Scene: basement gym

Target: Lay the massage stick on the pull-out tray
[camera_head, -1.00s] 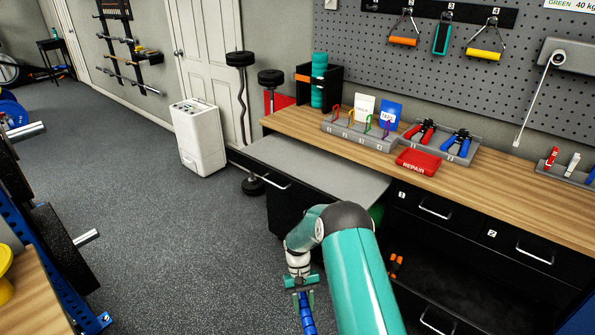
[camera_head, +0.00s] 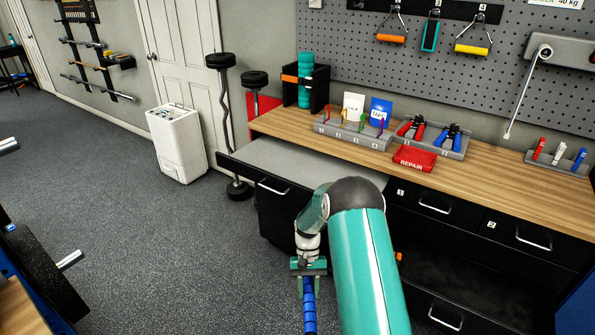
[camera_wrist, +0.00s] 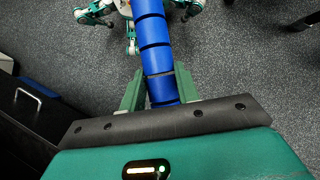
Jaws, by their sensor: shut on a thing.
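The massage stick (camera_head: 309,312) is blue and segmented. It hangs from my gripper (camera_head: 308,276), which is shut on it, and its lower end is cut off by the bottom of the head view. In the wrist view the stick (camera_wrist: 153,45) runs up from between the fingers of my gripper (camera_wrist: 158,92). The pull-out tray (camera_head: 285,162) is a grey flat surface extended from the left end of the workbench. My gripper is in front of the tray and apart from it, nearer the camera. My arm hides the tray's right front part.
On the wooden bench (camera_head: 484,185) stand a grey hook rack (camera_head: 352,134), a red repair box (camera_head: 414,159) and a plier holder. A white portable unit (camera_head: 176,143) and dumbbell posts stand left of the tray. Open floor lies at left; the tray's visible top is bare.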

